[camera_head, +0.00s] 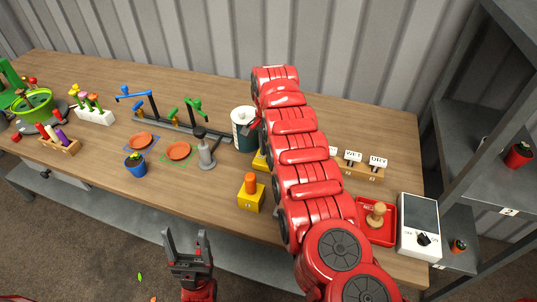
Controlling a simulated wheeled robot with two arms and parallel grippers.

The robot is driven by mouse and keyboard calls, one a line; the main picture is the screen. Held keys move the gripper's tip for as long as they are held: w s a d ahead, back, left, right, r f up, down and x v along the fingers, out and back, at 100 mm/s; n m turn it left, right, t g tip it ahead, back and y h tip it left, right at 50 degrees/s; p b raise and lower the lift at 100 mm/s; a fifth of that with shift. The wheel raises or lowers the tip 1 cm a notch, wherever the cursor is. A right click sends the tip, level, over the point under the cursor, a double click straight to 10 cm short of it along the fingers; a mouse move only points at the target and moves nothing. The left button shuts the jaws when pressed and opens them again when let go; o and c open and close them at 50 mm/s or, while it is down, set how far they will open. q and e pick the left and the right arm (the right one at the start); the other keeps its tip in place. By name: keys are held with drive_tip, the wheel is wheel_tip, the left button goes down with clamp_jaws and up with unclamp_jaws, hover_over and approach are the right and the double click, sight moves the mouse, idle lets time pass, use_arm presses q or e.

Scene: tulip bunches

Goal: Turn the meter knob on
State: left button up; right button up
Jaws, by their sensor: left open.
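The meter (418,218) is a white box with a dark screen, at the right end of the wooden table. Its black knob (423,239) sits below the screen, with small lettering beside it too small to read surely. My left gripper (187,236) is open and empty, fingers pointing up, in front of the table's front edge. It is far to the left of the meter, touching nothing that I can see. My red right arm reaches up across the table, left of the meter.
A red tray (362,231) with a wooden stamp-like piece (376,214) stands just left of the meter. A yellow block (250,196) with an orange peg, a blue pot (136,168) and a grey pump (206,152) stand farther left. Grey shelves (472,140) stand at the right.

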wheel_tip(320, 180, up, 16)
drive_tip(key=p, duration=0.6)
drive_tip(key=shift+r, duration=0.15)
